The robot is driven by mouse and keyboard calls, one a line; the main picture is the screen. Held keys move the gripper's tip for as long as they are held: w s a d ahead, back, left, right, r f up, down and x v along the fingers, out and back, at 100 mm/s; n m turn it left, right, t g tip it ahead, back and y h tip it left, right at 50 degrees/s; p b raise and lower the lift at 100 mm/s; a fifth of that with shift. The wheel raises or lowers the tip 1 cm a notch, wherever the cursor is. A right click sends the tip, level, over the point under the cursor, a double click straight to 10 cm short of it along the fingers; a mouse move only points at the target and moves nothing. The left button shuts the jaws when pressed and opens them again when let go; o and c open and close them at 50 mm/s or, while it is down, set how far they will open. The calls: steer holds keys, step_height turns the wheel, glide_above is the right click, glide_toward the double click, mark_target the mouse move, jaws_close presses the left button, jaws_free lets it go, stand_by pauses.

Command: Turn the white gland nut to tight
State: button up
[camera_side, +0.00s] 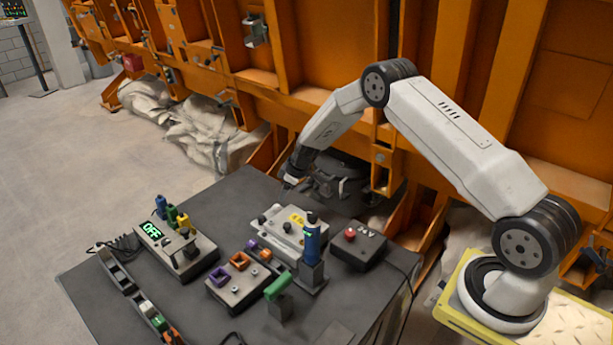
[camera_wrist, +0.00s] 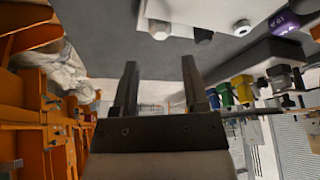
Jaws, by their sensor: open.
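The white box (camera_side: 296,236) with a yellow label sits on the dark table in the side view. Its pale face (camera_wrist: 200,10) shows at the top of the wrist view, with several round fittings along its edge. The leftmost fitting looks like the white gland nut (camera_wrist: 159,30); a dark fitting (camera_wrist: 203,34) and a grey one (camera_wrist: 243,27) are to its right. I cannot pick out the white nut in the side view. My gripper (camera_side: 289,184) is above the table's back edge, behind the box. In the wrist view my gripper (camera_wrist: 160,66) is open and empty, its fingertips apart from the nut.
A blue-handled tool (camera_side: 311,243) and a green-handled one (camera_side: 279,284) stand in front of the box. Orange steel framing (camera_side: 420,110) rises behind.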

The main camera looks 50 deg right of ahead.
mark_target(278, 205)
steer(key=shift+x, duration=3.55)
jaws_close()
